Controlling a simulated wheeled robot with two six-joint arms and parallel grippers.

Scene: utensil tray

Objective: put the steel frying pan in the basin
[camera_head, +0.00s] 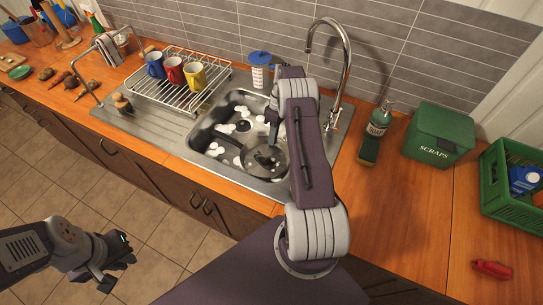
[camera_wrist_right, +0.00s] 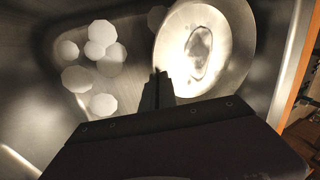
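The steel frying pan (camera_head: 265,158), round with a dark stain inside, is within the outline of the basin (camera_head: 205,130) at its front right. The right wrist view shows its bright bowl (camera_wrist_right: 232,40); I cannot tell whether it rests on the bottom. My right gripper (camera_head: 273,132) is at the pan's rim, its fingers (camera_wrist_right: 161,80) close together. The pan's handle is hidden beneath the gripper, which appears shut on it. My left gripper (camera_head: 115,268) is open and empty, over the floor in front of the counter.
Several white foam patches (camera_wrist_right: 103,32) lie in the basin. The tap (camera_head: 346,65) rises behind my right arm. A dish rack (camera_head: 180,88) with mugs stands left, a soap bottle (camera_head: 378,122), green scraps bin (camera_head: 440,133) and green crate (camera_head: 507,190) right.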

